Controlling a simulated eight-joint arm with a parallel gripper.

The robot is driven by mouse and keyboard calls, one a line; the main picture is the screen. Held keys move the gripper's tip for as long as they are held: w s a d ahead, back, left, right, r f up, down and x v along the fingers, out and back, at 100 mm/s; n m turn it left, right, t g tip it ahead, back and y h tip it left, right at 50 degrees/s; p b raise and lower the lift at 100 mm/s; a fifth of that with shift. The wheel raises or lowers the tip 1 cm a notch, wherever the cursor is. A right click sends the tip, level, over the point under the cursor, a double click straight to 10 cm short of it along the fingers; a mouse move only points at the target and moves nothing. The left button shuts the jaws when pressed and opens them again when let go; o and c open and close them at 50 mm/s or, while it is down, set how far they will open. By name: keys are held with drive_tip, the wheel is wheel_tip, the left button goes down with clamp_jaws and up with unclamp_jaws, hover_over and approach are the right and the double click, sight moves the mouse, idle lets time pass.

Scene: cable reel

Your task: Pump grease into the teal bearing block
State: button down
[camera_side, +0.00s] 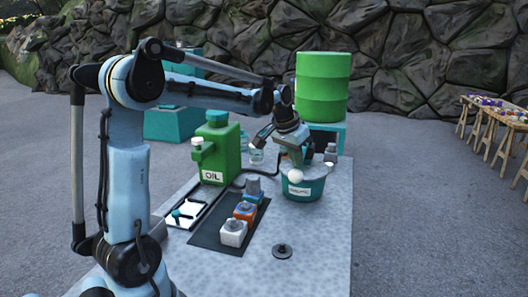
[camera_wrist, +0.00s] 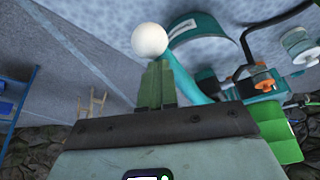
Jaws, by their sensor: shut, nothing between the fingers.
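A teal tub (camera_side: 303,188) with a white label stands on the table, and its side and label also show in the wrist view (camera_wrist: 190,28). A white ball (camera_side: 296,176) shows in front of the tub; in the wrist view the white ball (camera_wrist: 150,40) is just beyond my fingertips. My gripper (camera_side: 297,160) is over the tub, pointing down. Its green fingers (camera_wrist: 156,68) are shut and empty; I cannot tell whether they touch the ball. White, orange and blue-grey blocks (camera_side: 253,188) stand in a row on a dark mat. I cannot tell which is the teal bearing block.
A green OIL can (camera_side: 212,155) stands left of the tub, with a dark hose between them. A white tray with a teal part (camera_side: 183,214) lies at left. A dark disc (camera_side: 282,251) lies in front. A green barrel (camera_side: 321,90) stands behind. The table's front right is clear.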

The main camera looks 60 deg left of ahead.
wheel_tip(320, 180, up, 14)
idle(1.0)
idle(0.7)
